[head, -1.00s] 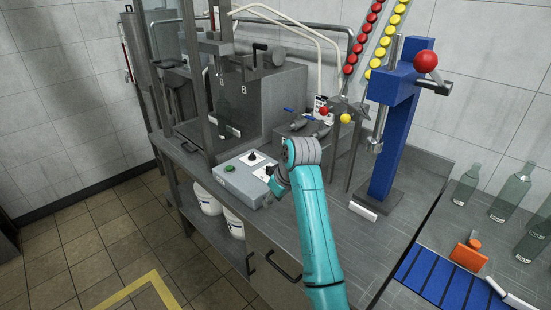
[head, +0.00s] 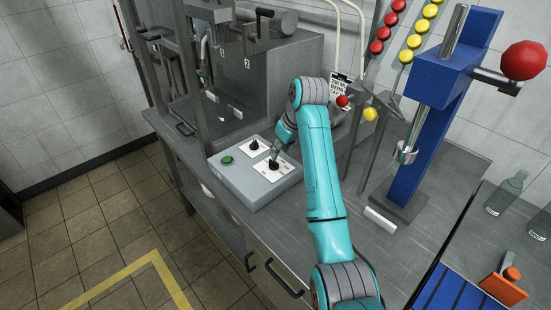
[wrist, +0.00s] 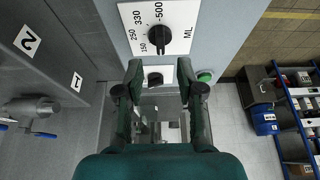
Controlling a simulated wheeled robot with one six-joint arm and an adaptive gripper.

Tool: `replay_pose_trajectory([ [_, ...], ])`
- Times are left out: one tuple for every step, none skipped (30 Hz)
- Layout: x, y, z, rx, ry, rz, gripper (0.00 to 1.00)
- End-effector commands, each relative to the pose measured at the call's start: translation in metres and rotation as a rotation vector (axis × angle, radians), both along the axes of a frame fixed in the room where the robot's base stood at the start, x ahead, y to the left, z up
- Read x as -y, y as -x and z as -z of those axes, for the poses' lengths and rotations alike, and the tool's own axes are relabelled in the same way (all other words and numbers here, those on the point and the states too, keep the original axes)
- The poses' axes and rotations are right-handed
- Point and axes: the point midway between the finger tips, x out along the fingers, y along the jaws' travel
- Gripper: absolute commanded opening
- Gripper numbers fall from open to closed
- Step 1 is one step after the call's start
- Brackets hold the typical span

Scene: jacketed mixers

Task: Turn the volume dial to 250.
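The volume dial (wrist: 159,40) is a black knob on a white plate marked 150, 250, 330, 500 and ML. It sits just beyond my fingertips in the wrist view; I cannot tell exactly which mark it points to. In the head view the dial (head: 273,164) is on the grey control box (head: 238,188), at its right. My gripper (wrist: 160,68) is open, its two fingers apart with nothing held. In the head view my gripper (head: 276,152) is close to the dial; contact cannot be told.
A second black knob (head: 254,144) and a green button (head: 228,160) share the box. The knob (wrist: 155,78) shows between my fingers in the wrist view. A mixer tank (head: 270,75) stands behind the box. A blue press (head: 425,110) with a red ball handle stands at right.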

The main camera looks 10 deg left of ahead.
Motion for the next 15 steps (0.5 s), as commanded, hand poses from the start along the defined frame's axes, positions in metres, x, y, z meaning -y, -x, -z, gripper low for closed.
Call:
replay_pose_trajectory([
  [-0.003, -0.002, 0.009, -0.003, 0.001, -0.001, 0.38],
  [-0.005, -0.003, 0.014, -0.003, 0.002, 0.000, 0.38],
  [-0.007, -0.005, 0.021, -0.003, 0.002, 0.000, 0.38],
  [-0.008, -0.006, 0.025, -0.002, 0.001, 0.000, 0.38],
  [-0.010, -0.007, 0.030, -0.003, 0.002, 0.000, 0.38],
  [-0.012, -0.009, 0.036, -0.002, 0.001, -0.001, 0.38],
  [-0.013, -0.009, 0.040, -0.002, 0.001, -0.001, 0.38],
  [-0.014, -0.010, 0.044, -0.002, 0.002, -0.001, 0.38],
  [-0.016, -0.012, 0.048, -0.001, 0.000, -0.001, 0.38],
  [-0.017, -0.013, 0.051, 0.000, 0.001, -0.001, 0.38],
  [-0.018, -0.013, 0.054, -0.001, 0.000, -0.001, 0.38],
  [-0.019, -0.014, 0.057, -0.001, 0.000, -0.001, 0.38],
  [-0.019, -0.014, 0.058, 0.000, 0.001, -0.001, 0.38],
  [-0.020, -0.015, 0.060, 0.000, 0.000, -0.001, 0.38],
  [-0.020, -0.015, 0.061, 0.000, 0.000, -0.001, 0.38],
])
